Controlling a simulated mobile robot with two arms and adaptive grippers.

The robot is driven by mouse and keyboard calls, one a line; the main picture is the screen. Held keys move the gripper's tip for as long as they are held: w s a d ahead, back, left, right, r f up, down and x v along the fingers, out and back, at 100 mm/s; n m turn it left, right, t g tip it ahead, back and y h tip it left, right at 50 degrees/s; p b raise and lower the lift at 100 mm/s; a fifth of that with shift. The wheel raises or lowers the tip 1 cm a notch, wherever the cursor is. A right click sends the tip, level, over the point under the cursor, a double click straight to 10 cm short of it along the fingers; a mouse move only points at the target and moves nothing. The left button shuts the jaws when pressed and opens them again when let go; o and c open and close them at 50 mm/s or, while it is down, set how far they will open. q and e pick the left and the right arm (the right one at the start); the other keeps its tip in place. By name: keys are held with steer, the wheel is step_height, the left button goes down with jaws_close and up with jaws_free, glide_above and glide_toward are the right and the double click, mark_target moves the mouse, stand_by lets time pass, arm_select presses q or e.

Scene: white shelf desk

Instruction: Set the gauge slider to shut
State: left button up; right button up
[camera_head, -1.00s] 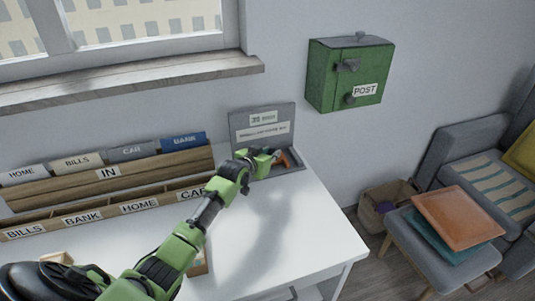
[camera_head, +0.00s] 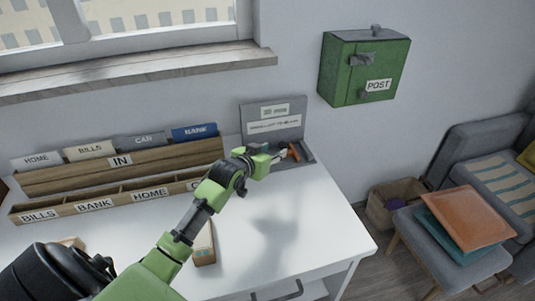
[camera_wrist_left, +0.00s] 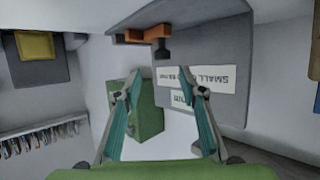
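The gauge is a grey stand with a labelled upright panel (camera_head: 272,120) at the back right of the desk. A small orange part (camera_head: 294,152), apparently the slider, shows at its right side, partly behind my gripper. My left gripper (camera_head: 279,155) is over the gauge's base, close to the orange part. In the left wrist view the orange part (camera_wrist_left: 143,34) and a dark knob below it lie beyond the fingertips. The fingers of the left gripper (camera_wrist_left: 165,76) are spread with nothing between them. Whether one touches the slider I cannot tell. My right gripper is not in view.
Wooden file racks (camera_head: 125,172) stand left of the gauge. A small wooden box (camera_head: 204,245) sits on the desk beside my arm. The white desk top (camera_head: 300,220) is clear in front of the gauge. A green post box (camera_head: 365,68) hangs on the wall.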

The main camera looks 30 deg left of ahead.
arm_select(q)
steer(key=v, duration=0.3)
steer(key=shift+s+r, duration=0.15)
steer(key=shift+s, duration=0.15)
steer(key=shift+r, duration=0.1)
